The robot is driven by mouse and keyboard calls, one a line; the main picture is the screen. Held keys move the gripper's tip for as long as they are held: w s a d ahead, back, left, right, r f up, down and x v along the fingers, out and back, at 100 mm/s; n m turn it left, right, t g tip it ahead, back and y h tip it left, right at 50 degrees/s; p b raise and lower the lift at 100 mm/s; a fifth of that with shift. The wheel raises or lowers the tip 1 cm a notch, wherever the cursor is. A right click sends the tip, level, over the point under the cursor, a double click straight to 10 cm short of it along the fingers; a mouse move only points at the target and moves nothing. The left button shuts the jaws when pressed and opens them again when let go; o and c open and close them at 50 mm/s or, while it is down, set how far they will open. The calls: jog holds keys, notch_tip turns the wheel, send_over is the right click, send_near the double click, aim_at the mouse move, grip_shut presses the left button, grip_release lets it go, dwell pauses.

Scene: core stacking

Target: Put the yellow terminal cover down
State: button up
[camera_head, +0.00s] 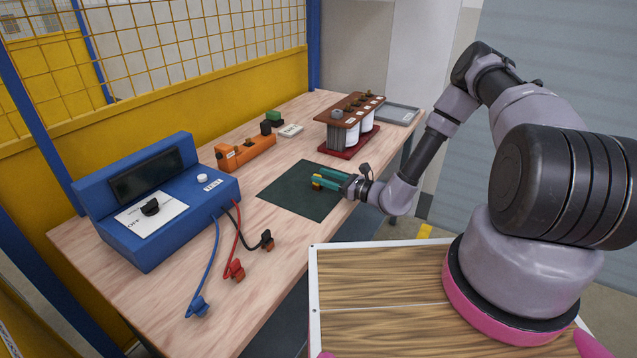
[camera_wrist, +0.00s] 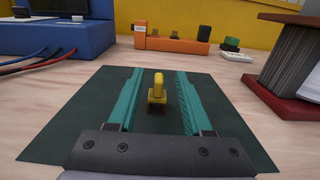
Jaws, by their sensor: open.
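The yellow terminal cover (camera_wrist: 157,93) stands on the dark green mat (camera_wrist: 72,128), between the two teal fingers of my gripper (camera_wrist: 158,85) in the wrist view. The fingers are open, with a gap on each side of the cover. In the head view, my gripper (camera_head: 322,179) reaches low over the mat (camera_head: 295,203) from the right. The yellow cover (camera_head: 316,183) shows there as a small patch at the fingertips, partly hidden by them.
A blue tester (camera_head: 160,200) with blue, red and black clip leads stands at the left. An orange block (camera_head: 246,152) lies behind the mat. A transformer core stack (camera_head: 351,128) on a dark red base stands behind my gripper. A grey tray (camera_head: 397,114) lies at the far right.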

jog(key=x, duration=0.5)
jog(key=shift+w+a+f, duration=0.1)
jog(key=shift+a+f, duration=0.1)
jog(key=shift+f, duration=0.05)
grip_shut()
